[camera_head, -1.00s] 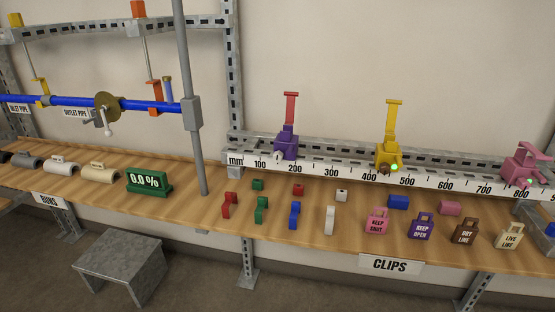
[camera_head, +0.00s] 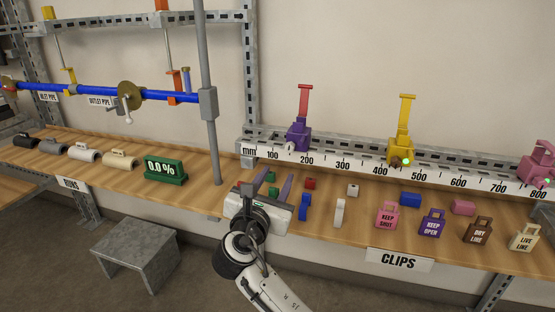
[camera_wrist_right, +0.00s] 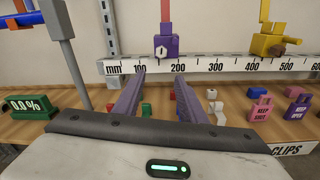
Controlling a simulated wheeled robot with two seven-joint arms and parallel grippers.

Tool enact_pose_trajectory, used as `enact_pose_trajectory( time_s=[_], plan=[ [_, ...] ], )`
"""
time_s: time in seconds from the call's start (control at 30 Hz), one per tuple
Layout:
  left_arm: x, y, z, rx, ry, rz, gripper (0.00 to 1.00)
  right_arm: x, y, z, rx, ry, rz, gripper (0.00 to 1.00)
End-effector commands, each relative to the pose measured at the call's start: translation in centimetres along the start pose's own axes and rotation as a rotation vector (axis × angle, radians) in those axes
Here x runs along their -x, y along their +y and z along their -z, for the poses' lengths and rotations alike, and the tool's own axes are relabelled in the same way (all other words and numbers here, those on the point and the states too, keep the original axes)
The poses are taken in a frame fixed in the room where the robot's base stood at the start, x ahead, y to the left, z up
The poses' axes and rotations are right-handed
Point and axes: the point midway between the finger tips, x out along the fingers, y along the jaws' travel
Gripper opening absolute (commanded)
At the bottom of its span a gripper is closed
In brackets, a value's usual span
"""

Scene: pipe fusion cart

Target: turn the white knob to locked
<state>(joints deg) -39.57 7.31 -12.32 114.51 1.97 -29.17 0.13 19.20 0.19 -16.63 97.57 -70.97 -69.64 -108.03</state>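The white knob (camera_head: 290,147) is on the front of the purple clamp (camera_head: 298,136), which stands on the mm rail near the 100–200 marks. It also shows in the right wrist view as a small white disc (camera_wrist_right: 161,53) on the purple body; its exact turn is too small to read. A red handle (camera_head: 305,101) rises above the purple clamp. My right gripper (camera_head: 278,177) is open and empty, over the bench in front of and below the clamp. In the wrist view its two purple-grey fingers point toward the rail, the knob lying beyond their gap. My left gripper is not in view.
Several small coloured clips (camera_head: 304,206) lie on the bench under and right of my gripper. A yellow clamp (camera_head: 400,146) and a pink one stand farther right on the rail. A grey post (camera_head: 211,140) and a green 0.0 % display (camera_head: 165,170) are to the left.

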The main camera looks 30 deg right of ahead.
Motion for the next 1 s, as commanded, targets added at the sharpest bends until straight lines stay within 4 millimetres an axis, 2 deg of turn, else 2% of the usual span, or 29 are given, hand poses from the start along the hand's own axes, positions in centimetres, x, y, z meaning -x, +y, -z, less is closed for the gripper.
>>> enact_pose_trajectory(
  time_s=[0.03, 0.13, 0.27, 0.5, 0.7, 1.0],
  plan=[
    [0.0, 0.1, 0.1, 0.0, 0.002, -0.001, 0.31, -0.2, 0.1, -1.0, 0.029, -0.024, 0.015, 0.38],
    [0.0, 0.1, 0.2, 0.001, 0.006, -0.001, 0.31, -0.6, 0.1, -1.8, 0.059, -0.043, 0.03, 0.38],
    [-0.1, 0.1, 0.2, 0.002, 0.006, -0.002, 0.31, -2.2, 0.1, -1.9, 0.062, -0.045, 0.029, 0.38],
    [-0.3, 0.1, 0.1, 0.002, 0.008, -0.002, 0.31, -6.8, 0.0, -2.1, 0.062, -0.044, 0.028, 0.38],
    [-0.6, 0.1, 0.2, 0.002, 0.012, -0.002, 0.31, -9.5, -0.1, -2.1, 0.06, -0.041, 0.026, 0.38],
    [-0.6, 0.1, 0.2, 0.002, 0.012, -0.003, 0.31, -10.5, -0.1, -2.1, 0.058, -0.04, 0.025, 0.38]
  ],
)
